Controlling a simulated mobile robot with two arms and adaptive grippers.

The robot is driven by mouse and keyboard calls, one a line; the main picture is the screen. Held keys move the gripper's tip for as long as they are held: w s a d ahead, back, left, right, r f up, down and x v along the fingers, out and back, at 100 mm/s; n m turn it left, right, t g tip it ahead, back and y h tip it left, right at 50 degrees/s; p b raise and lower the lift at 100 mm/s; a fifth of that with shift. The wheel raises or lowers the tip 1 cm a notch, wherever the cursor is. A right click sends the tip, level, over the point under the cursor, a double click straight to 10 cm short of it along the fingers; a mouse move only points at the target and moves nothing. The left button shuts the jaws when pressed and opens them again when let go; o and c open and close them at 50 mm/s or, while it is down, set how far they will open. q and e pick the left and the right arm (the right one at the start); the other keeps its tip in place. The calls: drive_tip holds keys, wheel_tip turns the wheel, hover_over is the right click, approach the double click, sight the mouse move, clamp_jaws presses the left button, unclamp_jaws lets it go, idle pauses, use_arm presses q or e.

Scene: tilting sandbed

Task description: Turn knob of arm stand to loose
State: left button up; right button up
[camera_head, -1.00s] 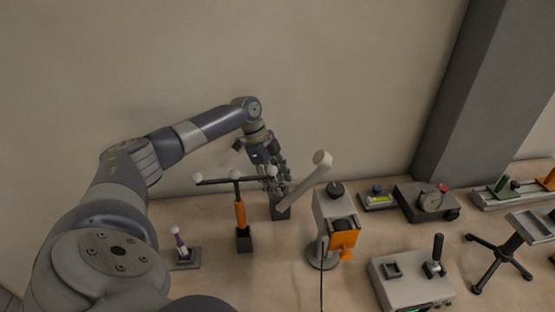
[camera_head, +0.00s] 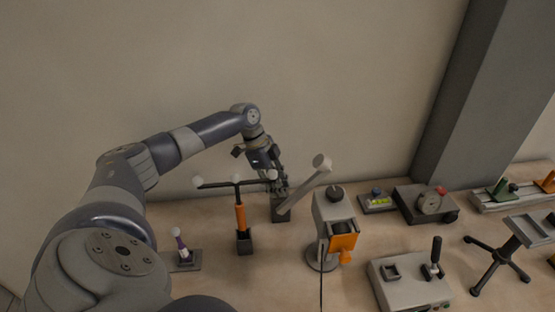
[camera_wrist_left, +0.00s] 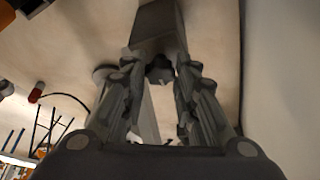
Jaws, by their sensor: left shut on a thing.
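The arm stand has a dark block base (camera_head: 281,212) near the wall and a pale tilted arm (camera_head: 305,187) with a white round end. Its block also shows at the top of the left wrist view (camera_wrist_left: 158,28). My left gripper (camera_head: 279,186) reaches down to the stand, behind the lower end of the pale arm. In the left wrist view a small dark knob (camera_wrist_left: 160,70) sits between the fingertips, and the gripper is shut on it. The knob is hidden in the head view. My right gripper is not in view.
An orange-handled post with a crossbar (camera_head: 240,215) stands close left. A grey stand with an orange part (camera_head: 334,212) is close right. A purple-handled tool (camera_head: 181,245) stands further left. A grey box with a lever (camera_head: 410,280) is at the front right.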

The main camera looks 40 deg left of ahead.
use_arm(q)
drive_tip(key=n+t+y+p, duration=0.1)
drive_tip(key=n+p, duration=0.5)
drive_tip(key=p, duration=0.1)
drive_tip(key=n+t+y+p, duration=0.1)
drive_tip(key=n+p, duration=0.2)
drive_tip(key=p, duration=0.1)
drive_tip(key=shift+s+d+r+t+y, duration=0.25)
drive_tip(key=shift+d+r+t+y, duration=0.05)
drive_tip(key=shift+d+f+n+y+p, duration=0.15)
drive_tip(key=shift+n+y+p, duration=0.15)
drive_tip(key=shift+n+p, duration=0.85)
drive_tip(key=shift+f+n+y, duration=0.1)
drive_tip(key=shift+n+y, duration=0.2)
drive_tip(key=shift+n, duration=0.25)
drive_tip(key=o, duration=1)
drive_tip(key=shift+o, duration=0.2)
